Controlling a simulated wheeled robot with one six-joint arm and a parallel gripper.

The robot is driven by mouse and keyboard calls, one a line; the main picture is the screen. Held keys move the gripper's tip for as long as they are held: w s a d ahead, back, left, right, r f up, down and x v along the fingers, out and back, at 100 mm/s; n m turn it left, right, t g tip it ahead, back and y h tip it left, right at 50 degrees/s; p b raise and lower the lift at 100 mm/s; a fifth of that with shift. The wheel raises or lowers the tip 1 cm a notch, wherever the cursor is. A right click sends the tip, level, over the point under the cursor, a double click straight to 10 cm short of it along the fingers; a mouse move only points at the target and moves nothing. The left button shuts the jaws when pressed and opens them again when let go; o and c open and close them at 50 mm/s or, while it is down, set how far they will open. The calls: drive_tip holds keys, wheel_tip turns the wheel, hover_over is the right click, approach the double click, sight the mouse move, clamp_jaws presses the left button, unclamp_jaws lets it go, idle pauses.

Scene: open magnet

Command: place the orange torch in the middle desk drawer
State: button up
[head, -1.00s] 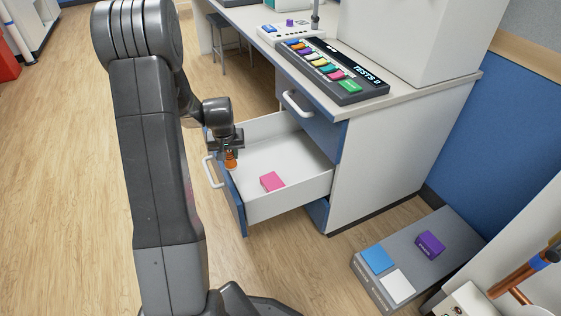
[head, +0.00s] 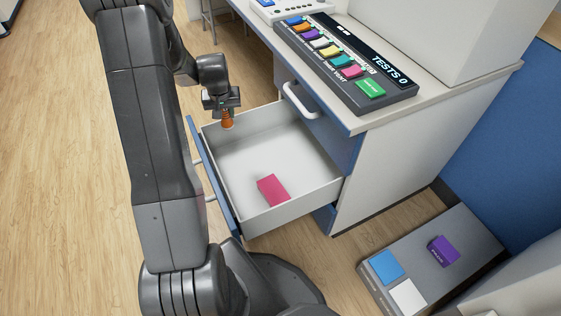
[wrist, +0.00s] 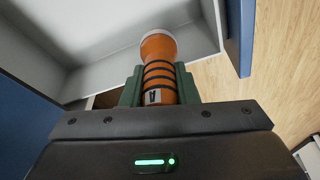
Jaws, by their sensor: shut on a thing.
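My gripper (head: 225,106) is shut on the orange torch (head: 227,120), which points downward below the jaws. In the wrist view the torch (wrist: 160,75), orange with black bands and a pale end, sits between the green finger pads. The open drawer (head: 318,190), white inside with a blue front, is pulled out from the desk. The torch is at or just above the far left corner of this drawer; its exact height is hard to tell. A pink block (head: 272,190) lies on the drawer floor near the front right.
Above is a closed blue drawer with a white handle (head: 300,101). The desktop holds a button panel (head: 345,65) and a large white box (head: 440,35). A low grey platform (head: 425,265) with coloured blocks stands on the floor at right.

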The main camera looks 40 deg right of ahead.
drive_tip(key=shift+s+a+f+b, duration=0.1)
drive_tip(key=shift+s+f+b, duration=0.05)
drive_tip(key=shift+f+b, duration=0.25)
drive_tip(key=shift+s+a+f+b, duration=0.1)
drive_tip(key=shift+f+b, duration=0.15)
drive_tip(key=shift+f, duration=0.2)
wheel_tip(320, 180, down, 18)
drive_tip(key=b, duration=1.2)
drive_tip(key=shift+r, duration=0.1)
drive_tip(key=shift+f, duration=0.25)
drive_tip(key=o, duration=1)
drive_tip(key=shift+o, duration=0.2)
drive_tip(key=shift+r, duration=0.1)
drive_tip(key=p+v, duration=0.4)
drive_tip(key=v, duration=0.8)
drive_tip(key=shift+r, duration=0.15)
